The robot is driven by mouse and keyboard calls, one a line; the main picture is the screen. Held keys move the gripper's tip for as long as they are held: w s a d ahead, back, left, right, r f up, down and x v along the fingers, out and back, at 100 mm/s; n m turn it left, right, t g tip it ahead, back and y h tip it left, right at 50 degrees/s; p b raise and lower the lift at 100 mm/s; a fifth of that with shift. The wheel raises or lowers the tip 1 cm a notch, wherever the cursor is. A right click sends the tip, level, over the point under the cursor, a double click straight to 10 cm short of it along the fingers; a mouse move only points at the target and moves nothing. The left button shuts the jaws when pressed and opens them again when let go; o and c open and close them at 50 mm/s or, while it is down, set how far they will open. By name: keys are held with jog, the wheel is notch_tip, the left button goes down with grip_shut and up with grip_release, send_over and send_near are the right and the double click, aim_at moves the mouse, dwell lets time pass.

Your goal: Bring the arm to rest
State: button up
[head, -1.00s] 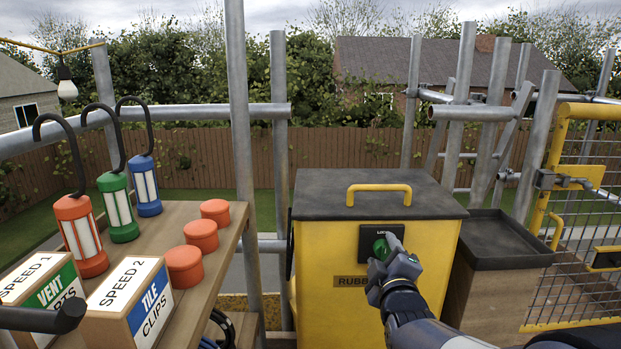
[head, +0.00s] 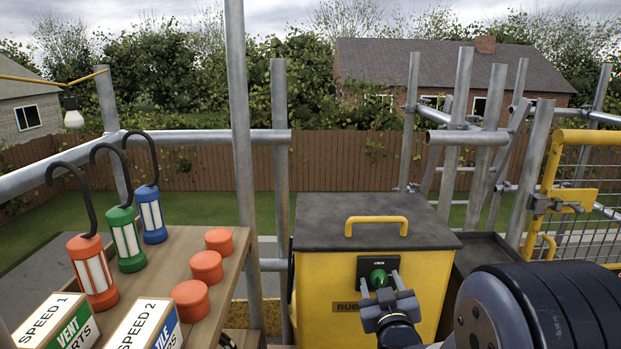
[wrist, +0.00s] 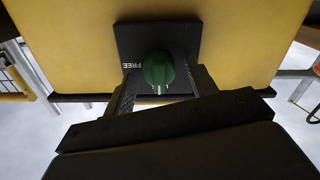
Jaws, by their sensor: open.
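My gripper (head: 386,285) is open in front of the yellow bin, its fingers pointing at a green knob (head: 378,277) on a black plate. In the wrist view the green knob (wrist: 158,70) shows between the open fingers of my gripper (wrist: 160,85). I cannot tell whether either finger touches it. The plate carries white lettering that reads FREE in the wrist view. My arm reaches in from the lower right in the head view.
The yellow bin (head: 330,275) has a dark lid with a yellow handle (head: 376,222). A black tray (head: 486,250) stands to its right. A wooden shelf (head: 185,245) at left holds three hooked lanterns, orange tubs and labelled boxes. Scaffold poles and a yellow gate (head: 590,200) surround the area.

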jog(key=shift+r+m+p, duration=0.1)
jog(key=shift+m+p, duration=1.05)
jog(key=shift+m, duration=0.15)
